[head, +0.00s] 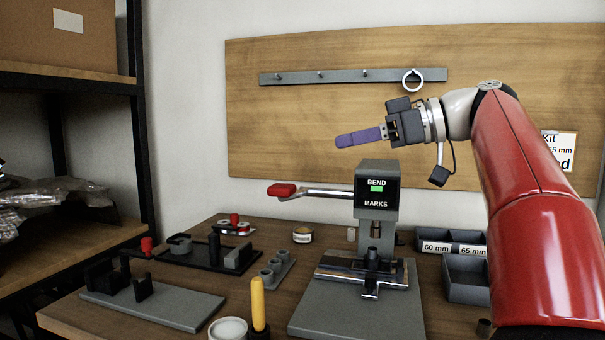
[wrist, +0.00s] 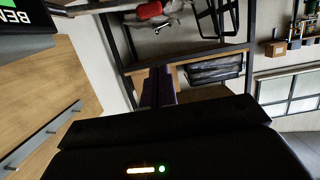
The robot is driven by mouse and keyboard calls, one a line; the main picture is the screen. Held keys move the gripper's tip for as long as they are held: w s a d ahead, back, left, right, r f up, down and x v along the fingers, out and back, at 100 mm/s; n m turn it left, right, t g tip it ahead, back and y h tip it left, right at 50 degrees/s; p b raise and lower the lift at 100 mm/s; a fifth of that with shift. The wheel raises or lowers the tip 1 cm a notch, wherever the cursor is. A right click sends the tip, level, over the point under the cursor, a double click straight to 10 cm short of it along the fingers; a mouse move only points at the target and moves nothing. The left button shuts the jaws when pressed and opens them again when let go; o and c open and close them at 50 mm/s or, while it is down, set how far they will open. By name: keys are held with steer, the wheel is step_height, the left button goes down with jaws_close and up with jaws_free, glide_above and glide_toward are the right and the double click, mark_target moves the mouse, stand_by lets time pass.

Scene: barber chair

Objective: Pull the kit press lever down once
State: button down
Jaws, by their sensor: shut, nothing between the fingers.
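The kit press (head: 376,192) stands on the bench with a dark grey head, a display reading "BEND MARKS" and a green light. Its lever (head: 325,191) sticks out to the left, about level, with a red grip (head: 282,189) at its end. My gripper (head: 345,140) is shut and empty, its purple fingers pointing left, above the lever and apart from it. In the wrist view the purple fingers (wrist: 158,88) are together. The press head (wrist: 22,18) shows at the top left there, with the lever bar running right to a red grip (wrist: 150,10).
Left of the press are a black fixture (head: 190,255), a grey plate with uprights (head: 165,305), a white cup (head: 228,328) and a yellow-handled tool (head: 258,305). Grey bins (head: 465,280) stand at right.

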steer(key=shift+a, duration=0.1)
glide_above(295, 192)
steer(key=s, duration=0.1)
step_height(295, 192, down, 2)
steer(key=shift+s+f+b, duration=0.15)
steer(key=shift+f+b, duration=0.5)
steer(key=shift+f, duration=1.5)
